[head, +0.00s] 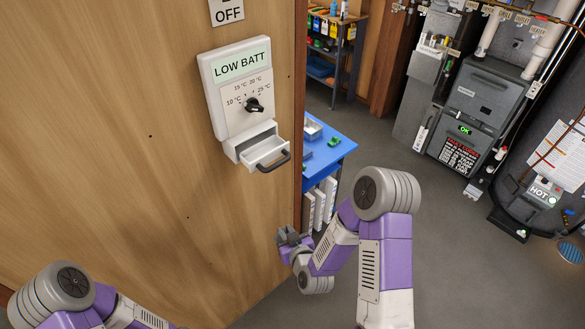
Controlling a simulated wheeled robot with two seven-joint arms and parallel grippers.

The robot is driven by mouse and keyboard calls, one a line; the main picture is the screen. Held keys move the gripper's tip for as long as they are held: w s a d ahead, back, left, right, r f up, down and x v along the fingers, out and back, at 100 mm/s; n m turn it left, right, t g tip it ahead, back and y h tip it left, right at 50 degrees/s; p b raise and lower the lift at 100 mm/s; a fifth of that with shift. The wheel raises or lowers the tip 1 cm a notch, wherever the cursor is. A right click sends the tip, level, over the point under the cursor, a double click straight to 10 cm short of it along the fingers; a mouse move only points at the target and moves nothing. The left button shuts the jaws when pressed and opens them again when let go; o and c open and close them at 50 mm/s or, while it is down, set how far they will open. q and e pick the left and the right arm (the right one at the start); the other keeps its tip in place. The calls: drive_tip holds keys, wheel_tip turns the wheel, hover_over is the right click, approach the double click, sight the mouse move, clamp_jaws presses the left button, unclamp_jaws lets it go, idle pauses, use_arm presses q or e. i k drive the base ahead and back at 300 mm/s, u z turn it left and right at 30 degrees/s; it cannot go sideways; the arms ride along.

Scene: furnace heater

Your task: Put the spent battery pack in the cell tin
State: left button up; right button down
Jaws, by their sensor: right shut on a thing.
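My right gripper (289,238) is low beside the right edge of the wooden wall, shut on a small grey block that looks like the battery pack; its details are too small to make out. The wall unit (238,88) reads LOW BATT, and its white drawer (264,150) is pulled open and looks empty. An open metal tin (313,129), which looks like the cell tin, stands on the blue table (338,152) behind the wall edge, partly hidden. My left gripper is out of view; only its arm shows at the bottom left.
A green item (334,141) lies on the blue table near the tin. White binders (318,205) stand on the shelf below. The wall edge (299,110) cuts off the table's left side. A furnace (478,110) stands at the back right. Grey floor (440,220) is clear between.

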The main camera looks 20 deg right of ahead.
sight(312, 130)
drive_tip(key=k, duration=0.5)
drive_tip(key=z, duration=1.65)
drive_tip(key=i, duration=4.3)
drive_tip(key=u, duration=4.1)
drive_tip(key=i, duration=0.5)
drive_tip(key=z, duration=0.15)
